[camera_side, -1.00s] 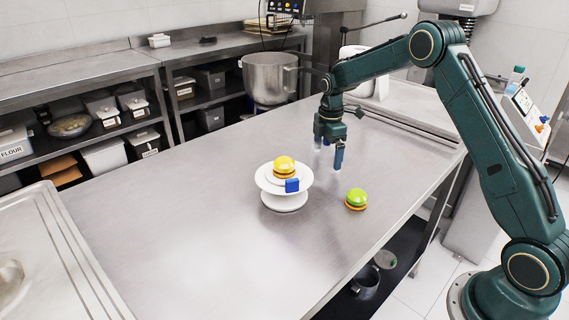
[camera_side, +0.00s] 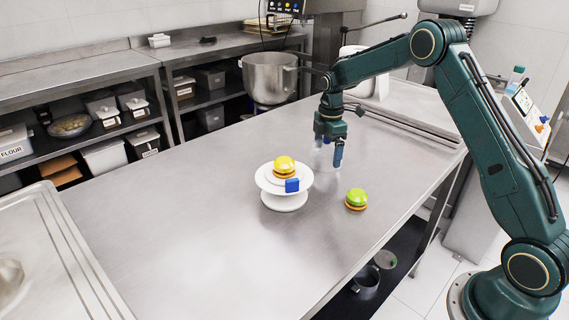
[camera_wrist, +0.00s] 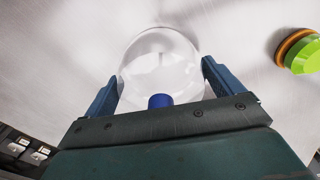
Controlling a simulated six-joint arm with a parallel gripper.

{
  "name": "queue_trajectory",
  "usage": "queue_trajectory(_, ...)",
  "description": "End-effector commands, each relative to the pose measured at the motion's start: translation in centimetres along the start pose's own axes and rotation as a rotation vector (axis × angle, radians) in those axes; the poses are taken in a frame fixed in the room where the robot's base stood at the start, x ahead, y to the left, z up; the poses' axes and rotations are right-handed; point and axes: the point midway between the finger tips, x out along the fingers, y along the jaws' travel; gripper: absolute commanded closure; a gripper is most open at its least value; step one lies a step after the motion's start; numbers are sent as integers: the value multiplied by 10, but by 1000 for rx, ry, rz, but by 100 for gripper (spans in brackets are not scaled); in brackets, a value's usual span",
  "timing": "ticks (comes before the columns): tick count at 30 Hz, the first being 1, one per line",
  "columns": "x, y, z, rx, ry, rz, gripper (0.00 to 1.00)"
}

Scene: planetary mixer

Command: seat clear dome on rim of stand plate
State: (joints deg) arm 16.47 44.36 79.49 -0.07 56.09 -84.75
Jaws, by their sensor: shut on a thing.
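The clear dome (camera_wrist: 160,65) is between the two blue fingers of my gripper (camera_wrist: 160,85) in the wrist view, with its dark blue knob (camera_wrist: 160,100) close to the palm. In the side view, my gripper (camera_side: 328,152) points down, and the dome is only a faint shape between its fingers. It appears above the table, behind and right of the white stand plate (camera_side: 284,201). The plate holds a yellow-topped bun-like item (camera_side: 284,164), with a small blue block (camera_side: 292,185) at its front. The dome is apart from the plate.
A green-topped bun-like item (camera_side: 356,199) sits on the steel table (camera_side: 190,215), right of the stand; it also shows in the wrist view (camera_wrist: 300,52). A mixer bowl (camera_side: 269,78) stands behind. The table's left and front are clear.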

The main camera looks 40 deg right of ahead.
Motion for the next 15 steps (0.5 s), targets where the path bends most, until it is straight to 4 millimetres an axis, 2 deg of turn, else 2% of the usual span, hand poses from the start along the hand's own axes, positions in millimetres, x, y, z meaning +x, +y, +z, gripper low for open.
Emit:
queue_trajectory(8, -30, 1, 0, 0, 0, 5, 31)
queue_trajectory(15, -77, 1, 0, 0, 0, 5, 31)
